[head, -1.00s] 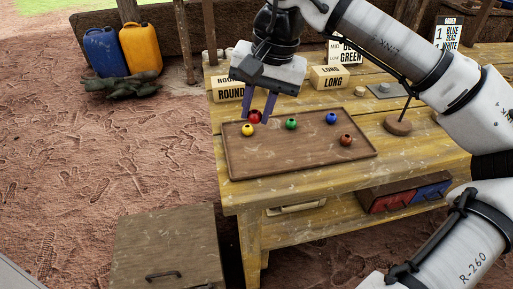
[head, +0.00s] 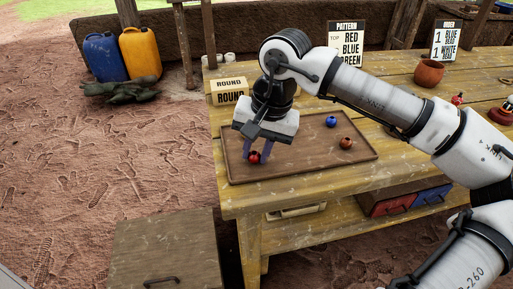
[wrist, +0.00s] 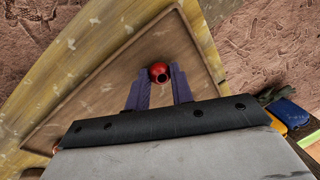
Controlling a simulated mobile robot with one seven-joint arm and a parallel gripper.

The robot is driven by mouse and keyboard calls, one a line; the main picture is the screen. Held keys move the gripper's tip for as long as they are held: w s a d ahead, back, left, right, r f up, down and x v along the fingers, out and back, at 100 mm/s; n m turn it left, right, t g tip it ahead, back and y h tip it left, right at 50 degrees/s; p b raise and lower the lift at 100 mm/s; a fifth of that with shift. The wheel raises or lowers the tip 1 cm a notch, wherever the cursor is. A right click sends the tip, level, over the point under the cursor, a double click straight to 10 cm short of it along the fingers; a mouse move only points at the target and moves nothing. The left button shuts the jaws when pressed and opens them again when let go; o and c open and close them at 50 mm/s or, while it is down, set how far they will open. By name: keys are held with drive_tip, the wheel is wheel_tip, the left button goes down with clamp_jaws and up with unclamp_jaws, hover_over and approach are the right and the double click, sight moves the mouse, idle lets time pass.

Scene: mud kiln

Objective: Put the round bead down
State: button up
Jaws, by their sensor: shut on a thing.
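My gripper (head: 257,153) is shut on a red round bead (head: 254,157) over the front left part of the brown wooden tray (head: 285,177). In the wrist view the bead (wrist: 160,72) sits between the purple fingertips with its dark hole showing, and tray surface lies behind it. The bead is low over the tray; I cannot tell whether it touches. A blue bead (head: 331,121) and a brown bead (head: 346,143) lie on the tray to the right. The yellow and green beads are not visible now, with my gripper and wrist over that area.
The tray lies on a yellow wooden table (head: 300,191). A box marked ROUND (head: 229,90) stands behind the tray. A pattern sign (head: 346,42), an order sign (head: 445,40) and a clay bowl (head: 429,72) stand farther back. The tray's front right part is clear.

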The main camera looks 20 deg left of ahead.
drive_tip(key=shift+f, duration=0.2)
drive_tip(key=o, duration=0.7)
drive_tip(key=shift+r, duration=0.1)
drive_tip(key=shift+c, duration=0.2)
drive_tip(key=p+v, duration=0.1)
drive_tip(key=v, duration=1.1)
drive_tip(key=shift+r, duration=0.2)
